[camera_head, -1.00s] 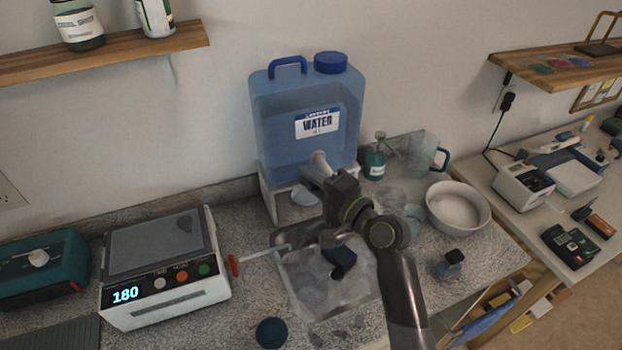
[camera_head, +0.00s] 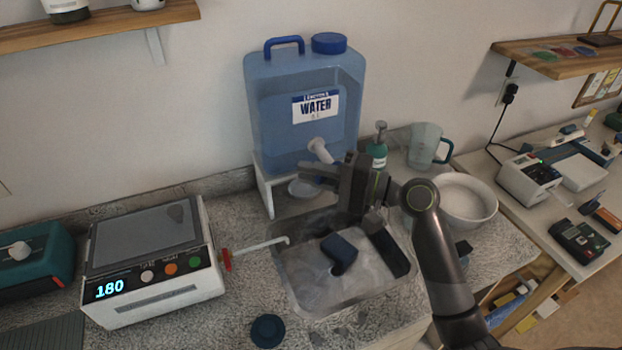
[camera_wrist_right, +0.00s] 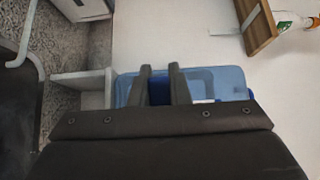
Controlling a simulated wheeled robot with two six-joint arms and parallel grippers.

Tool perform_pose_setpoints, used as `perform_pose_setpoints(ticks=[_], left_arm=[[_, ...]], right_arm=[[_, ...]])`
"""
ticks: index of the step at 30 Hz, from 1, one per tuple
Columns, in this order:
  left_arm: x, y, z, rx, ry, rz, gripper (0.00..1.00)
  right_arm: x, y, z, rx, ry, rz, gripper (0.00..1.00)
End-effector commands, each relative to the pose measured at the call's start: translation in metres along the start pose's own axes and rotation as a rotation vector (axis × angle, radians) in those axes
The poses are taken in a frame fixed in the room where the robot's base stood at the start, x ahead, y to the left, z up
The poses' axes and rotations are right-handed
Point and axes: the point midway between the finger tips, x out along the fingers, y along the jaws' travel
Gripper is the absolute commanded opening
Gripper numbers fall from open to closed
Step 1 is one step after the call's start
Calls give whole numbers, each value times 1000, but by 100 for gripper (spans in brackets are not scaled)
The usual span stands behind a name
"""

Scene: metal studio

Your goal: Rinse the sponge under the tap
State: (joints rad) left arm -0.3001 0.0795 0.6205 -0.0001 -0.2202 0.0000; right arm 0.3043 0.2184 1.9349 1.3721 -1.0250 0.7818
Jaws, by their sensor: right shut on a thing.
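A blue water jug (camera_head: 300,110) with a white tap (camera_head: 321,150) stands on a white stand above a grey basin (camera_head: 290,285). A dark blue piece (camera_head: 340,252), possibly the sponge, lies in the basin. My right gripper (camera_head: 305,177) is level just below the tap, fingers pointing left, close to the spout. In the right wrist view its fingers (camera_wrist_right: 160,82) are close together with dark blue showing between them; I cannot tell clearly what they hold. Whether water runs cannot be made out. My left gripper is not in view.
A white device reading 180 (camera_head: 150,262) stands left of the basin, with a thin white pipe (camera_head: 262,245) between them. A round dark cap (camera_head: 268,331) lies in front. A green pump bottle (camera_head: 378,148), a clear pitcher (camera_head: 425,143) and a white bowl (camera_head: 468,203) stand to the right.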

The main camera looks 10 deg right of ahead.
Motion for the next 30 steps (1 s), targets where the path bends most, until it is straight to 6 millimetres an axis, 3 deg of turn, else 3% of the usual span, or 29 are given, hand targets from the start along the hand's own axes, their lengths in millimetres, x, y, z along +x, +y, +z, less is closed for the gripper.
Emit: perform_pose_setpoints(ticks=[6,22,23,24,27,30], left_arm=[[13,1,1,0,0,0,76],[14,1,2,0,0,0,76],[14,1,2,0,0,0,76],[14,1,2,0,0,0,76],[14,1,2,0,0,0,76],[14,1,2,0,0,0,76]], right_arm=[[-4,3,2,0,-77,3,0],[-4,1,3,1,-102,2,0],[-4,1,3,1,-102,2,20],[-4,1,3,1,-102,2,25],[-4,1,3,1,-102,1,38],[-4,0,3,1,-102,1,38]])
